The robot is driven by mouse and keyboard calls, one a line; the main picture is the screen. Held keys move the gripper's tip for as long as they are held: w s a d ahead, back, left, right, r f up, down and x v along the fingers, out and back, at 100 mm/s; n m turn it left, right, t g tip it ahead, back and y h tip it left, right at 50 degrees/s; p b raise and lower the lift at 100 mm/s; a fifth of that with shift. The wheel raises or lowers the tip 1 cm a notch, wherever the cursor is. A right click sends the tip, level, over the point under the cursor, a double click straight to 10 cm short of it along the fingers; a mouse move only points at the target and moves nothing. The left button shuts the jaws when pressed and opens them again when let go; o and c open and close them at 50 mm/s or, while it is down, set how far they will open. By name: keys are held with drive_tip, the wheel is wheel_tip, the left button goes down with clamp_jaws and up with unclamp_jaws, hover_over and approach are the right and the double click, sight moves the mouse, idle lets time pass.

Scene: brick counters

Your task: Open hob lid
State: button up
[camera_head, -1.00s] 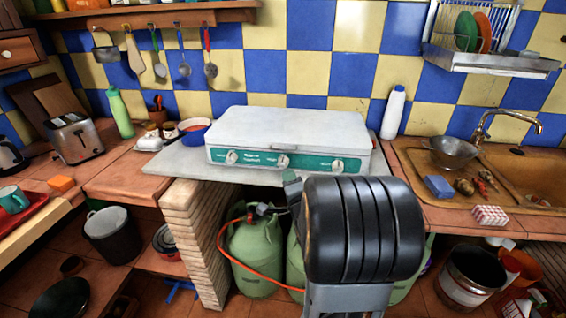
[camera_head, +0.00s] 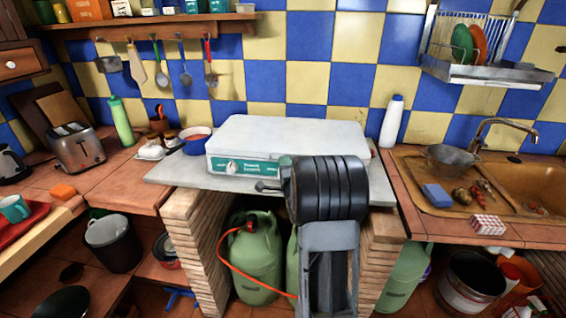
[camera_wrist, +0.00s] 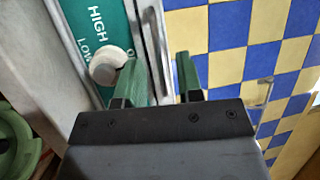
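The hob (camera_head: 232,168) is a white box with a green front panel and knobs, on a grey slab. Its white lid (camera_head: 295,132) is closed and lies flat. My arm hides the right part of the front panel. My gripper (camera_head: 268,187) is low in front of the panel. In the wrist view my gripper (camera_wrist: 160,72) has its two green fingers apart with nothing held. A metal handle (camera_wrist: 152,25) on the lid's front edge lies just ahead, in line with the gap. One finger overlaps a white knob (camera_wrist: 107,66); contact cannot be told.
Brick pillars (camera_head: 193,240) support the slab, with green gas bottles (camera_head: 256,262) and an orange hose between them. A white bottle (camera_head: 392,122) stands right of the hob. A bowl (camera_head: 196,139) stands to its left. The tiled wall is behind; the air above the lid is clear.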

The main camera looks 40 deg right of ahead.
drive_tip(key=shift+x, duration=0.9)
drive_tip(key=shift+c, duration=0.2)
clamp_jaws()
